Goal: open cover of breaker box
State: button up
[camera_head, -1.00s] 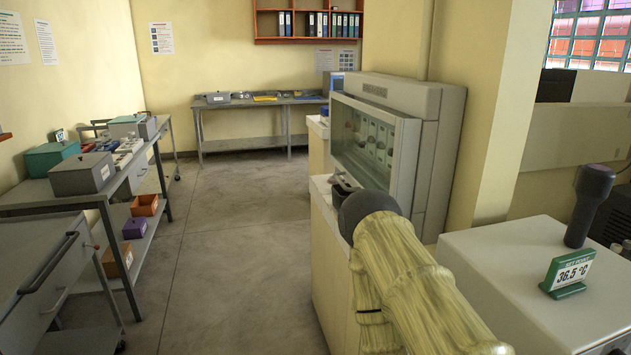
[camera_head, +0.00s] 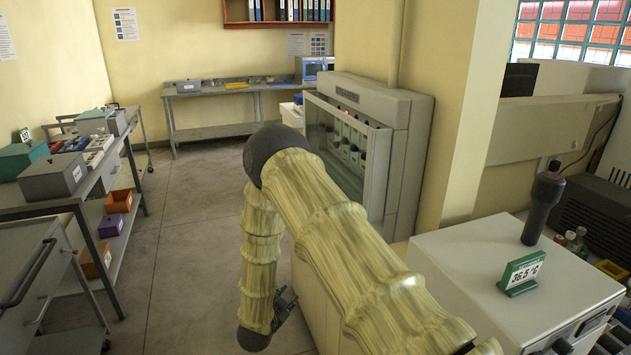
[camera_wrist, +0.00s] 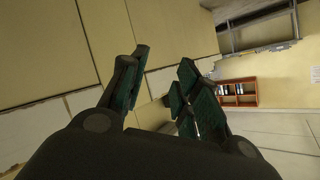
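The cabinet is not recognisable there.
A white unit (camera_head: 480,270) with a 36.5 °C sign (camera_head: 521,272) and a dark upright object (camera_head: 543,205) stands at right. A laden bench (camera_head: 35,205) lines the left; a table (camera_head: 220,90) stands at the back. The floor (camera_head: 185,250) between is clear.

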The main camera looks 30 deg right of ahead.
jog(key=w+d+r+m+g+h+p, duration=0.2)
jog(key=w+r+m+g, duration=0.15)
jog(key=r+m, duration=0.6)
jog(key=w+d+r+m+g+h+p, duration=0.1)
jog(key=w+d+r+m+g+p, duration=0.3)
jog(key=r, duration=1.1)
jog(key=w+r+m+g+h, duration=0.2)
jog(key=r+m+g, duration=0.3)
jog(key=r+m, duration=0.55)
jog(key=shift+n, duration=0.8)
jog(key=p+x, duration=0.1)
jog(key=x, duration=0.2)
jog(key=p+x, duration=0.2)
jog(key=x, duration=0.2)
jog(key=r+p+x, duration=0.1)
jog(key=p+x, duration=0.1)
jog(key=x, duration=0.1)
jog(key=shift+s+d+f, duration=0.1)
jog(key=shift+s+d, duration=0.2)
jog(key=shift+d, duration=0.15)
grip_shut()
